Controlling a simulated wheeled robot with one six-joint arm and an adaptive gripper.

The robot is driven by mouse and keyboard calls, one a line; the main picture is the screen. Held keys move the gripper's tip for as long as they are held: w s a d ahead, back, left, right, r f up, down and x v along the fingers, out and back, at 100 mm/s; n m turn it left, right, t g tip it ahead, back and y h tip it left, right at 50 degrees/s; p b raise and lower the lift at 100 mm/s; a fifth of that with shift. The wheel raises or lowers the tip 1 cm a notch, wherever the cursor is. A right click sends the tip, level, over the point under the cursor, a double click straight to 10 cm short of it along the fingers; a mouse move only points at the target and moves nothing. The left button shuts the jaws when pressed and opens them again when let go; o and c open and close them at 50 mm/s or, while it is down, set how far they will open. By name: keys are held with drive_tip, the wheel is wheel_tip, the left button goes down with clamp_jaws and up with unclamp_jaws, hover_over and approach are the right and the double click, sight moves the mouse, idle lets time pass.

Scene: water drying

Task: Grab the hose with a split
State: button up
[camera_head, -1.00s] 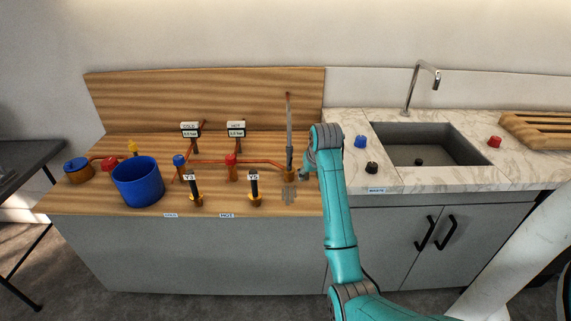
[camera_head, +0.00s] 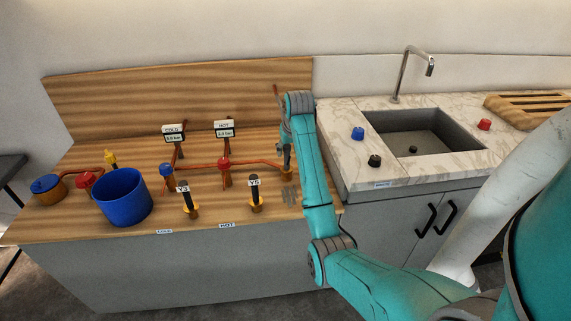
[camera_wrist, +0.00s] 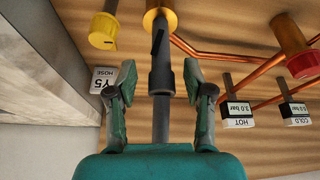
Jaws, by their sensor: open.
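The hose (camera_wrist: 161,120) is a grey upright tube with a thicker dark sleeve (camera_wrist: 161,72) that has a slit-like dark mark near the brass fitting (camera_wrist: 160,15). My gripper (camera_wrist: 160,76) is open in the wrist view. Its two fingers stand on either side of the hose, with a visible gap to each side. In the head view the hose (camera_head: 287,156) rises from the right end of the red pipe, largely hidden behind my gripper and arm. A label reading "HOSE" (camera_wrist: 102,79) and a yellow knob (camera_wrist: 103,31) are beside it in the wrist view.
Copper pipes (camera_head: 200,167) with COLD and HOT gauges (camera_head: 224,129) run left of the hose. Short valves V3 (camera_head: 187,197) and V5 (camera_head: 255,193) stand in front. A blue bucket (camera_head: 124,198) is at left, a sink (camera_head: 420,145) at right.

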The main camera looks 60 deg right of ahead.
sight(286, 158)
drive_tip(key=shift+x, duration=3)
drive_tip(key=shift+r, duration=0.1)
clamp_jaws()
